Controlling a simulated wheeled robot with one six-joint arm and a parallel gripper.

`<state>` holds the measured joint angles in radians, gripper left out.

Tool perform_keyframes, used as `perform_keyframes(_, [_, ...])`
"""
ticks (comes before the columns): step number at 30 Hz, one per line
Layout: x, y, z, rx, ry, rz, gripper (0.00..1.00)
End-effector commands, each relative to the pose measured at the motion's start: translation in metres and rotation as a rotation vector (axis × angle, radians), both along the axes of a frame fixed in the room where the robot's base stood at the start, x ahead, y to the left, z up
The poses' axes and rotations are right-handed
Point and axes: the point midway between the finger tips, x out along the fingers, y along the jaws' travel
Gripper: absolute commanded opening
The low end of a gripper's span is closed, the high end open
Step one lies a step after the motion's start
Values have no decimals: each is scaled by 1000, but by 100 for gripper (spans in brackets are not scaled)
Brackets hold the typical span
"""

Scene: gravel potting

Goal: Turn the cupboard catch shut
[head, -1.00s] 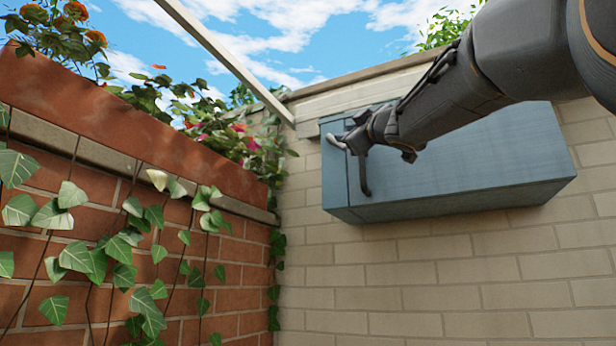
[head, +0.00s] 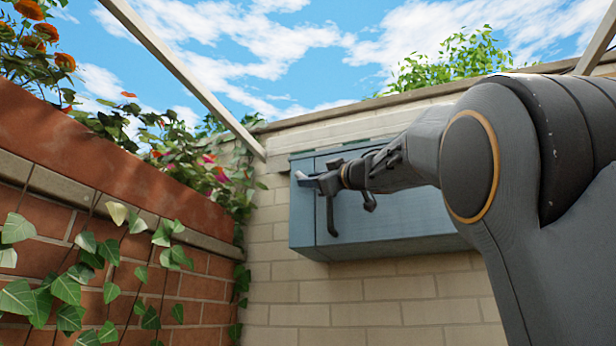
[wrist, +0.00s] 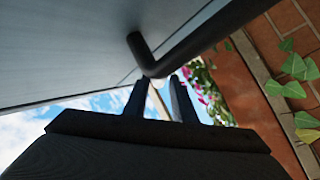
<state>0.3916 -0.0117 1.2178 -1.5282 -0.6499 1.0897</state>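The blue-grey cupboard (head: 385,222) hangs on the pale brick wall, with a vertical seam near its left end. My gripper (head: 322,182) is at the upper part of that left end. A small pale piece (head: 303,178), perhaps the catch, shows at its tip; I cannot tell its turn. A dark bent bar (head: 332,218) hangs below my gripper against the cupboard front. In the wrist view the dark bar (wrist: 180,55) crosses just beyond the two fingers (wrist: 160,100). The fingers stand apart with a gap between them.
A red brick planter wall (head: 130,240) with ivy and flowers runs along the left. A slanting pale beam (head: 190,80) crosses above it. The pale brick wall (head: 370,300) below the cupboard is bare. My arm covers the cupboard's right part.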

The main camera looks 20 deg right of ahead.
Motion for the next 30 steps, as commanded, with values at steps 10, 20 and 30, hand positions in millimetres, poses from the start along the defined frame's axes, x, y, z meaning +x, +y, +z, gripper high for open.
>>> perform_keyframes(10, [9, 3, 2, 0, 0, 0, 24])
perform_keyframes(20, [8, 3, 2, 0, 0, 0, 0])
perform_keyframes(30, [9, 15, 4, -26, 21, 20, 0])
